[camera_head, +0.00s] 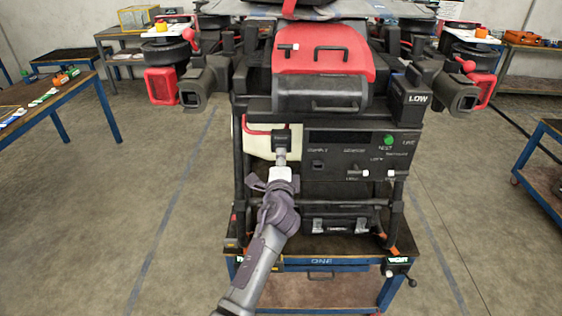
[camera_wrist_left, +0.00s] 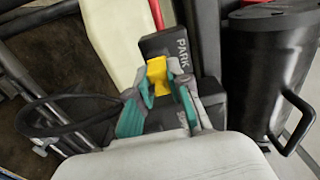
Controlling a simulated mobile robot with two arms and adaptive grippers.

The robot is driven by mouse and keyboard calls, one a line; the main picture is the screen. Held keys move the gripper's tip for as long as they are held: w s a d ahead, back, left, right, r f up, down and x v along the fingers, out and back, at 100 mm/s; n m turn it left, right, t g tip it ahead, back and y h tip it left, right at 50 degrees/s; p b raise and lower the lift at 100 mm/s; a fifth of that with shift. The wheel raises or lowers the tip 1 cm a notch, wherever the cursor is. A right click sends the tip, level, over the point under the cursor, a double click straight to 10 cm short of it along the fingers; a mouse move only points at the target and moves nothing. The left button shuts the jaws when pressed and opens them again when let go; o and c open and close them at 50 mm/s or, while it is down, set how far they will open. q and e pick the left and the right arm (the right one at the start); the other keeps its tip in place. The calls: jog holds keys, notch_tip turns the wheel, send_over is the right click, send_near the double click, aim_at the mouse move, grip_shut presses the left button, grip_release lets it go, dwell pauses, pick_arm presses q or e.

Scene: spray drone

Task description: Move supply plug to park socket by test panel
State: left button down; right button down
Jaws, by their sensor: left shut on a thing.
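My left gripper (camera_head: 281,168) reaches up from below to the left side of the test panel (camera_head: 345,137). In the left wrist view its teal fingertips (camera_wrist_left: 163,88) are shut on the yellow supply plug (camera_wrist_left: 157,76). The plug is at the face of a black block marked PARK, the park socket (camera_wrist_left: 163,41). I cannot tell whether the plug is seated in it or only against it. In the head view the park socket (camera_head: 281,138) is a small dark block just above my gripper, and the plug is not distinguishable. My right gripper is not in view.
The panel has a green button (camera_head: 389,140) and labels. A pale tank (camera_head: 255,143) and a red hose (camera_head: 256,130) are left of the socket. A black canister with a handle (camera_wrist_left: 262,70) is on the right in the wrist view. A dark cable loop (camera_wrist_left: 45,100) hangs left.

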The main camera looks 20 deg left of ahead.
pick_arm(q)
jog(key=shift+w+a, duration=0.2)
jog(key=shift+w, duration=0.3)
jog(key=c, duration=1)
grip_release()
jog(key=v, duration=1.2)
jog(key=shift+r, duration=0.1)
